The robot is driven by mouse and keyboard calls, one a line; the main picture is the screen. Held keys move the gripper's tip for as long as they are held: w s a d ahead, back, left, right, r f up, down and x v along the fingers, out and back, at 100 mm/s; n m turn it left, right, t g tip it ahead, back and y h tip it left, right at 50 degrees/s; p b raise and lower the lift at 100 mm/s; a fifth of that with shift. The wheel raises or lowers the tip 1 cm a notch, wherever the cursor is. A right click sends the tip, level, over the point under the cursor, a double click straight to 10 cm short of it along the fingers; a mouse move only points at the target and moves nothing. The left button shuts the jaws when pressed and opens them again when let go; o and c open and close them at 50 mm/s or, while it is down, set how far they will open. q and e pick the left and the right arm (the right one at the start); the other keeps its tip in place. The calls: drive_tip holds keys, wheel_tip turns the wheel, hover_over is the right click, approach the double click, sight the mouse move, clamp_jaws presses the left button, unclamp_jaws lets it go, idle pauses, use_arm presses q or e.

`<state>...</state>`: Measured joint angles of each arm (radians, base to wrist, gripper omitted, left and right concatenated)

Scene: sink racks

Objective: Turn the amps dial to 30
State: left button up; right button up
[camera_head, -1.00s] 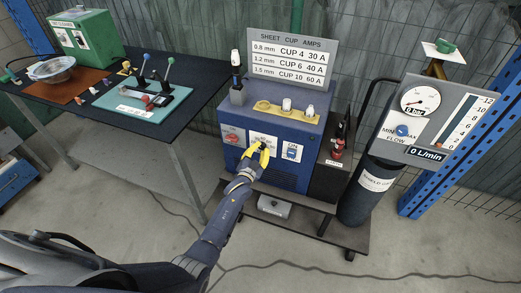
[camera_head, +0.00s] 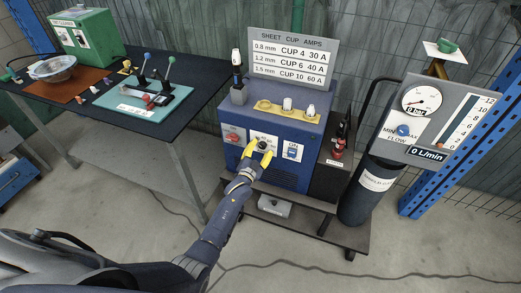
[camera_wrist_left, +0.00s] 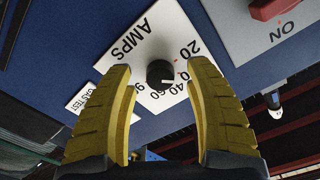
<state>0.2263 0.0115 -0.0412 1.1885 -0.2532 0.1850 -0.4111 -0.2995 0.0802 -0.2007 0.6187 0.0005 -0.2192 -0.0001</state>
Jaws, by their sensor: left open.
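The amps dial is a small black knob (camera_wrist_left: 159,72) on a white plate (camera_wrist_left: 150,42) marked AMPS with numbers around it. In the head view the dial (camera_head: 262,145) is on the front of the blue welder (camera_head: 290,171). A small red mark shows on the scale near the 20 and 40; I cannot read exactly where the knob points. My left gripper (camera_head: 258,152) is open in front of the plate. In the left wrist view its yellow fingers (camera_wrist_left: 160,70) stand either side of the knob, apart from it. My right gripper is not in view.
A sign (camera_head: 290,60) lists sheet, cup and amps. A gas cylinder with a flow panel (camera_head: 440,120) stands right; a workbench (camera_head: 140,75) stands left.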

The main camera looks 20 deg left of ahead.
use_arm(q)
drive_tip(key=s, duration=1.2)
drive_tip(key=shift+a, duration=0.45)
drive_tip(key=shift+f, duration=0.1)
drive_tip(key=s+f+n+g, duration=0.1)
drive_tip(key=s+f+g, duration=0.2)
drive_tip(key=s+f, duration=0.55)
drive_tip(key=s+f+n+g, duration=0.1)
drive_tip(key=s+f+g, duration=0.2)
drive_tip(key=f, duration=1)
drive_tip(key=s+f+n+g, duration=0.1)
drive_tip(key=s+f+g, duration=0.2)
drive_tip(key=s+f, duration=0.55)
drive_tip(key=s+a+f+g, duration=0.1)
drive_tip(key=s+f, duration=0.5)
drive_tip(key=s, duration=0.6)
drive_tip(key=s+a+f+g, duration=0.1)
drive_tip(key=s+f+g, duration=0.3)
drive_tip(key=s, duration=0.8)
drive_tip(key=s+a+f+g+y, duration=0.1)
drive_tip(key=s+f+g, duration=0.1)
drive_tip(key=s+f, duration=0.6)
drive_tip(key=s, duration=0.5)
drive_tip(key=shift+a+f+n+g, duration=0.15)
drive_tip(key=shift+n+g, duration=0.15)
drive_tip(key=shift+n, duration=0.1)
